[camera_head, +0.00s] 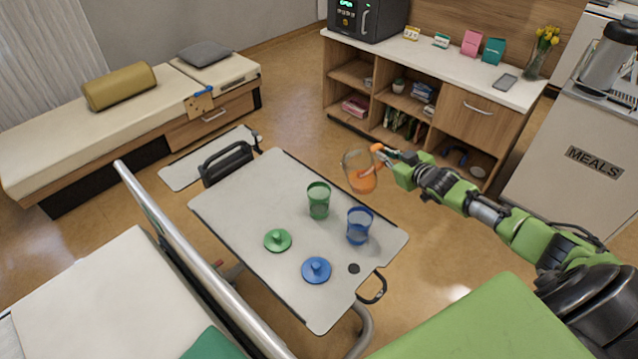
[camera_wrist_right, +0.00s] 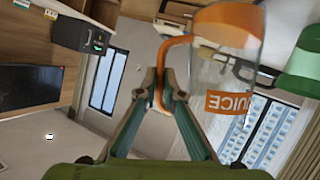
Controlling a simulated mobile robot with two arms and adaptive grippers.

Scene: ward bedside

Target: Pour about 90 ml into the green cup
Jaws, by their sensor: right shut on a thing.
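A clear jug (camera_head: 352,161) with orange liquid low in it and an orange handle (camera_head: 378,150) hangs above the far right edge of the overbed table (camera_head: 240,195). It looks near upright. My right gripper (camera_head: 384,159) is shut on the handle; the wrist view shows its fingers (camera_wrist_right: 162,88) around the handle beside the clear jug wall (camera_wrist_right: 225,70). The green cup (camera_head: 318,202) stands upright on the table, to the left of and nearer than the jug. I see no orange liquid in it. A green shape at the wrist view's right edge (camera_wrist_right: 302,65) looks like this cup. My left gripper is not in view.
A blue cup (camera_head: 359,226) stands close to the right of the green cup. A green lid (camera_head: 278,240) and a blue lid (camera_head: 316,269) lie nearer on the table. A bed rail (camera_head: 190,260) runs along its left side. The table's far left part is bare.

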